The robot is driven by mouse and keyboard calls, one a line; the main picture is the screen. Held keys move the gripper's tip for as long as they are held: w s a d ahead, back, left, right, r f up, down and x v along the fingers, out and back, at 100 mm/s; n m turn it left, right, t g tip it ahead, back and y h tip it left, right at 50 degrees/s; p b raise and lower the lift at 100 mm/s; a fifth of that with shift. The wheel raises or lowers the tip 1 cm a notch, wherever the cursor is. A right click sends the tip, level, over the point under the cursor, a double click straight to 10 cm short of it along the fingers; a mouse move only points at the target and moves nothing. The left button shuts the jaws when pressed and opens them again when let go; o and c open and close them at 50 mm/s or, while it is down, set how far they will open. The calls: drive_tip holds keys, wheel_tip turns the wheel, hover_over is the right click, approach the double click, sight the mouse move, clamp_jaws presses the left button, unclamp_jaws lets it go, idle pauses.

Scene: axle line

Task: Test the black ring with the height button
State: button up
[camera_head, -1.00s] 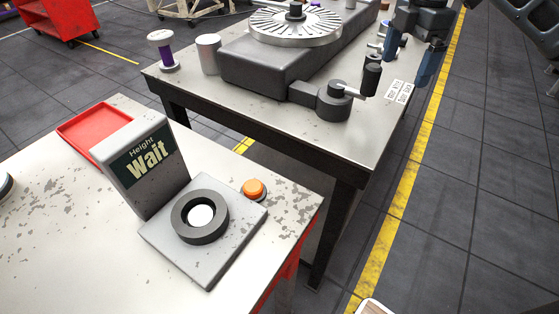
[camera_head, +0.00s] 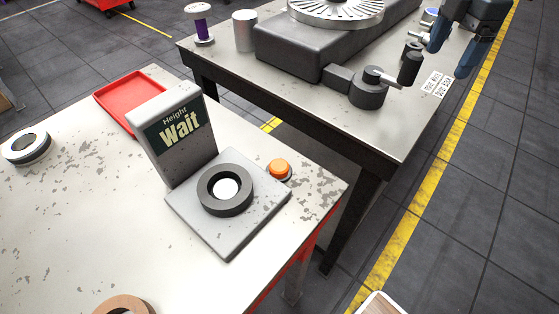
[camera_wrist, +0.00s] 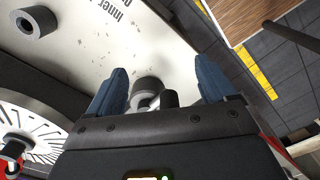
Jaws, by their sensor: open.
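The black ring (camera_head: 225,190) lies flat on the grey plate of the height tester (camera_head: 184,149), around a white disc. The tester's upright sign reads "Height Wait". The orange height button (camera_head: 280,169) is on the table just right of the plate, with nothing touching it. My gripper (camera_head: 450,62) is at the upper right of the head view, over the back table's right end and well away from the button. In the wrist view my gripper (camera_wrist: 160,84) is open, its blue fingers apart, with a dark cylindrical part showing beyond them.
A red tray (camera_head: 130,98) lies behind the tester. A white-and-dark ring (camera_head: 27,147) is at the left and a copper ring (camera_head: 125,304) at the front edge. The back table (camera_head: 300,115) holds a slotted disc machine with a crank, a purple spool and a grey cylinder.

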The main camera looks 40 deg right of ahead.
clamp_jaws()
idle(0.6)
idle(0.8)
